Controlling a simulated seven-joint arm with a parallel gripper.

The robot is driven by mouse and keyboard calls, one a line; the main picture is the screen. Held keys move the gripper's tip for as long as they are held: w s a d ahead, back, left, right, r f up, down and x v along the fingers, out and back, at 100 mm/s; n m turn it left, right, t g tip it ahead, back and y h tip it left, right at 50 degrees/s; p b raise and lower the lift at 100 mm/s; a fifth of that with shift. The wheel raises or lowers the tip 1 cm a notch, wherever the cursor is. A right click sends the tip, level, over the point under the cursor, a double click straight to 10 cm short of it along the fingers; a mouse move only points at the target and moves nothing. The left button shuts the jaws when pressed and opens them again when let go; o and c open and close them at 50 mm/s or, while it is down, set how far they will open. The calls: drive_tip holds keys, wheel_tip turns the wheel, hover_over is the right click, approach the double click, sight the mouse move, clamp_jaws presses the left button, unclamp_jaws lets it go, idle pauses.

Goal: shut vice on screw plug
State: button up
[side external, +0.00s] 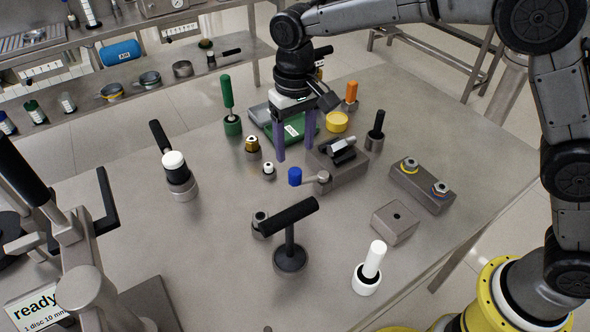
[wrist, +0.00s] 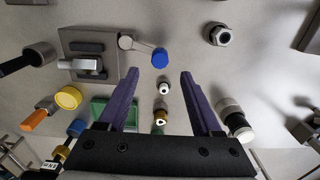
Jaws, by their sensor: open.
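The vice (side external: 345,172) is a grey block with dark jaws, right of my gripper in the side view. It also shows at the upper left of the wrist view (wrist: 108,37). A silver hex-headed piece, apparently the screw plug (side external: 343,145), lies between the jaws, also in the wrist view (wrist: 80,64); whether the jaws touch it I cannot tell. The vice's lever (side external: 315,178) ends in a blue knob (side external: 295,177), also in the wrist view (wrist: 160,58). My gripper (side external: 296,151) is open and empty, pointing down, its purple fingers near the knob but apart from it.
A small white-topped fitting (wrist: 163,87) and a brass-topped fitting (wrist: 160,118) stand between and below my fingers in the wrist view. A green tray (side external: 290,127) lies behind my gripper. A black T-handled tool (side external: 289,235) stands in front.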

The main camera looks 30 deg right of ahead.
sight(295, 171)
wheel_tip(295, 171, down, 8)
drive_tip(key=shift+r, duration=0.1)
idle(0.4)
clamp_jaws()
idle(1.2)
